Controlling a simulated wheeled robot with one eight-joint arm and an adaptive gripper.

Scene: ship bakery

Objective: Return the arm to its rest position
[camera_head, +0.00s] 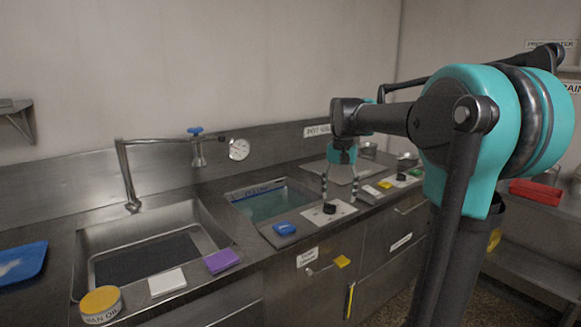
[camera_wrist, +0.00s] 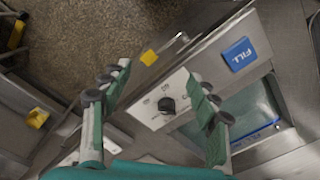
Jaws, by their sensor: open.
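My gripper (camera_head: 340,190) hangs at the end of my teal and dark grey arm, above the counter and pointing down. In the wrist view its two fingers (camera_wrist: 157,105) are spread wide apart with nothing between them. Below it lies a white panel (camera_head: 328,213) with a black knob; the knob (camera_wrist: 166,104) shows between the fingers in the wrist view. I cannot tell the exact height of the fingertips over the panel.
A blue FILL block (camera_head: 285,228) lies beside a water-filled basin (camera_head: 262,205). Left are a sink (camera_head: 150,245) with a tap (camera_head: 133,205), a purple block (camera_head: 222,260), a white block (camera_head: 167,282), a yellow-topped round tin (camera_head: 101,304) and a blue tray (camera_head: 22,262). A red tray (camera_head: 536,191) is right.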

